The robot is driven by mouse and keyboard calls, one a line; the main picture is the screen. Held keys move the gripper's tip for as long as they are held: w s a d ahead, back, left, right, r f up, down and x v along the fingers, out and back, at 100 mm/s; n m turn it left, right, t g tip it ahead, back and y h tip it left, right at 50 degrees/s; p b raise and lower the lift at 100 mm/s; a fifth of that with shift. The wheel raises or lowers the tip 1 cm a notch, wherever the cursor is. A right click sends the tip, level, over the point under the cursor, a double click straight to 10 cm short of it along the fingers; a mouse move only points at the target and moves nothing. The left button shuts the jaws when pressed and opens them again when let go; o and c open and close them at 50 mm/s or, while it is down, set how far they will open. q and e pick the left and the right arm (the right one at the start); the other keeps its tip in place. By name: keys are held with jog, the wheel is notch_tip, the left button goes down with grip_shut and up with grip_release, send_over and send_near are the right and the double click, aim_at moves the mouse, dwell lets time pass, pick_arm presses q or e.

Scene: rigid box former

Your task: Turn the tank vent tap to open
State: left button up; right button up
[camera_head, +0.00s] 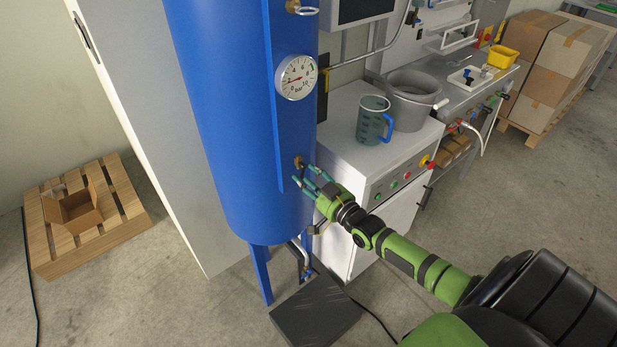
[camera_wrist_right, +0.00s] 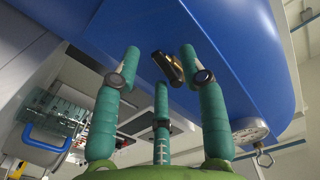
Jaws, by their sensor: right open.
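A tall blue tank (camera_head: 215,120) stands left of centre in the head view. A small brass tap (camera_head: 298,162) sticks out of its lower front strip; in the wrist view this tap (camera_wrist_right: 168,68) shows a dark handle and a brass body. Another brass tap (camera_head: 304,8) with a ring handle sits near the top, above the gauge; I cannot tell which one is the vent. My right gripper (camera_head: 310,180) is open beside the lower tap. In the wrist view its green fingers (camera_wrist_right: 158,66) are spread around the tap, with no clear contact. My left gripper is not in view.
A pressure gauge (camera_head: 296,77) sits on the tank above the lower tap. A white cabinet (camera_head: 345,149) right of the tank carries a measuring jug (camera_head: 373,121) and a grey bucket (camera_head: 412,100). A black mat (camera_head: 315,312) lies on the floor. A pallet (camera_head: 125,195) stands left.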

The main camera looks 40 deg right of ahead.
grip_shut()
jog(key=shift+d+n, duration=0.25)
jog(key=shift+n, duration=1.05)
grip_release()
jog(key=shift+s, duration=0.1)
jog(key=s+d, duration=0.1)
jog(key=s, duration=1)
jog(key=shift+s, duration=0.35)
